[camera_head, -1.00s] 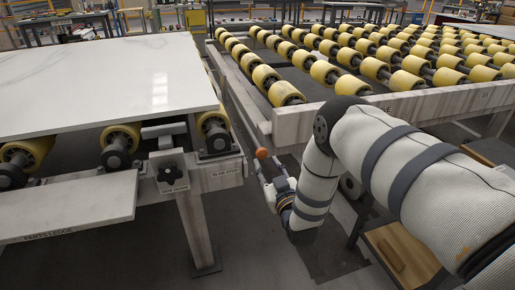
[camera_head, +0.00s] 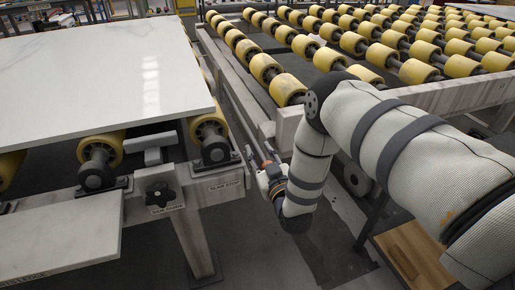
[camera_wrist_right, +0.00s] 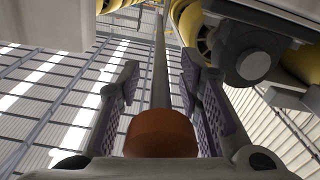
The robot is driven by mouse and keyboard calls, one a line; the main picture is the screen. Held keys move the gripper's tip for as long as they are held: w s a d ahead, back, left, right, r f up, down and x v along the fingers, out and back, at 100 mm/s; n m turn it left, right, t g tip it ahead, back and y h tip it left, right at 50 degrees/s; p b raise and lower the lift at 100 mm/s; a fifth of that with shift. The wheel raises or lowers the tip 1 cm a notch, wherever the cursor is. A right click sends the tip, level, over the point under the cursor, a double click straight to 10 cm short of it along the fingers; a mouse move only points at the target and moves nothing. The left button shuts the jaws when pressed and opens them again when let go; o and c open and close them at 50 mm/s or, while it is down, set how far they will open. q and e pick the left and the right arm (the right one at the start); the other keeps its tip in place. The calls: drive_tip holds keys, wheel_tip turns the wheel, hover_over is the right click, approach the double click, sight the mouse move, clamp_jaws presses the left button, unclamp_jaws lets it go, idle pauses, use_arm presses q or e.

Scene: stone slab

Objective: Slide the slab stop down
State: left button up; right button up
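The slab stop label (camera_head: 225,187) is on the near right corner of the slab table's frame. An orange-brown ball knob (camera_wrist_right: 160,133) on a long grey rod (camera_wrist_right: 160,65) shows in the right wrist view. My right gripper (camera_head: 265,160) is beside that corner, just right of the label, small and partly hidden in the head view. In the wrist view, the fingers of my right gripper (camera_wrist_right: 160,90) stand apart, one on each side of the knob and rod. Contact with the knob cannot be told. My left gripper is not in view.
A white marble slab (camera_head: 100,70) lies on yellow rollers at left. A black star knob (camera_head: 160,195) and a grey bar (camera_head: 150,140) are on the frame's near side. A second roller table (camera_head: 440,97) stands at right, across a narrow gap.

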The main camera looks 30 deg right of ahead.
drive_tip(key=shift+s+a, duration=0.1)
drive_tip(key=shift+s, duration=0.1)
drive_tip(key=shift+c, duration=0.5)
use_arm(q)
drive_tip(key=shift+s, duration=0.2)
use_arm(e)
clamp_jaws()
wheel_tip(320, 180, down, 6)
drive_tip(key=shift+s+r+b, duration=0.1)
drive_tip(key=shift+b, duration=1.15)
drive_tip(key=shift+o, duration=0.5)
unclamp_jaws()
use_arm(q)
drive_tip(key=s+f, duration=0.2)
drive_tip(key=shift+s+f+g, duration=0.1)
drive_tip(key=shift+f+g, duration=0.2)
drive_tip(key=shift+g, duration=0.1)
